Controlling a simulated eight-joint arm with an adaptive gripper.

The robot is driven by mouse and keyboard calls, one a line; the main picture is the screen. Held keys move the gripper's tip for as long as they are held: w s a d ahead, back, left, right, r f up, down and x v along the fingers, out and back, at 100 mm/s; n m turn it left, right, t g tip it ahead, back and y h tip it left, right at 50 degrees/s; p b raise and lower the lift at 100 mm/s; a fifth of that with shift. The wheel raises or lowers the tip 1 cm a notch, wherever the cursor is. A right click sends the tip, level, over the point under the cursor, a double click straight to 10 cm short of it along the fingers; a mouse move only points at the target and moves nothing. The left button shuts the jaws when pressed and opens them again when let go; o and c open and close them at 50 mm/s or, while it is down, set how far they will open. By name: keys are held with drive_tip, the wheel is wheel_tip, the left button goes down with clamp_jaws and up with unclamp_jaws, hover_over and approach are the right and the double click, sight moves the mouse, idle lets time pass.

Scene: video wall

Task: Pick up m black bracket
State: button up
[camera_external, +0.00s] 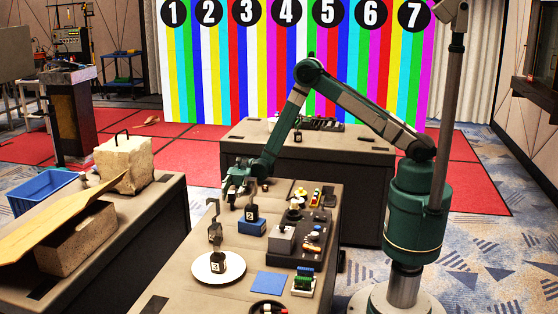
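My gripper (236,188) hangs over the far left part of the near table (185,290). It is small here, and I cannot tell whether its fingers are open or shut. I cannot pick out the black bracket with certainty. A dark upright hooked piece (214,228) stands in front of my gripper. Nearby, a black block with a pale label (252,213) sits on a blue box (252,228). A similar labelled black block (218,263) is on a round white plate (202,270).
A dark panel with small coloured parts (313,243) and a grey box (281,238) stand right of the blue box. A flat blue square (269,283) and green connectors (303,284) lie nearer.

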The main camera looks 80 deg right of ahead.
drive_tip(key=shift+a, duration=0.65)
drive_tip(key=shift+c, duration=0.7)
drive_tip(key=c, duration=0.9)
